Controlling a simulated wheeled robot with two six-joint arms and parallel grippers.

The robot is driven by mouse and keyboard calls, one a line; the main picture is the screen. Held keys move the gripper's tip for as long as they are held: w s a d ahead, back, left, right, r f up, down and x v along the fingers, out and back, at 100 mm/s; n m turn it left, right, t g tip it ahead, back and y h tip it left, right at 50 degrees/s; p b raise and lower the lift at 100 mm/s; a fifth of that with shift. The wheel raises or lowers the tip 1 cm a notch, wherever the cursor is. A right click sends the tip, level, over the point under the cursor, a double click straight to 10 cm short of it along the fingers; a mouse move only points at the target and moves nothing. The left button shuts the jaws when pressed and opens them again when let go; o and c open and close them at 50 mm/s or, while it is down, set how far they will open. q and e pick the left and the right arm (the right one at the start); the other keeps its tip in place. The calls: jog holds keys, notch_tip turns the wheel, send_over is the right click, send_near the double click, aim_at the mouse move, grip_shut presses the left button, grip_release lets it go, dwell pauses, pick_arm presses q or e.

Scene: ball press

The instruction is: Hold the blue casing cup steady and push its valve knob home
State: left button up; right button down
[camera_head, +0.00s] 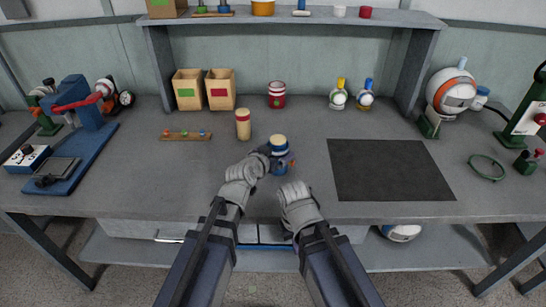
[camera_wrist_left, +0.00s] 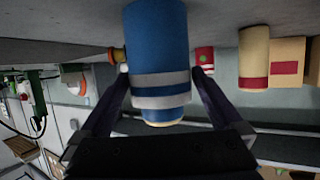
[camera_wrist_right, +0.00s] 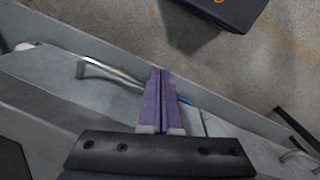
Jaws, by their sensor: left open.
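The blue casing cup (camera_head: 283,165) stands upright on the bench with a cream-and-blue top. In the left wrist view the cup (camera_wrist_left: 158,45) shows white and grey bands. Its small orange valve knob (camera_head: 293,162) sticks out on the right side; it also shows in the left wrist view (camera_wrist_left: 117,55). My left gripper (camera_head: 266,153) is open at the cup, its fingers (camera_wrist_left: 161,75) on either side; whether they touch it I cannot tell. My right gripper (camera_wrist_right: 158,75) is shut and empty; in the head view it (camera_head: 294,190) is in front of the cup, apart from it.
A dark mat (camera_head: 390,170) lies to the right. A red-and-white cup (camera_head: 277,95) stands behind. Bench between cup and mat is clear.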

pick_arm(q)
jog(key=b+x, duration=0.1)
jog(key=x, duration=0.3)
jog(key=shift+w+d+f, duration=0.1)
jog(key=shift+w, duration=0.1)
jog(key=c, duration=1)
jog(key=o, duration=1)
jog(key=c, duration=0.8)
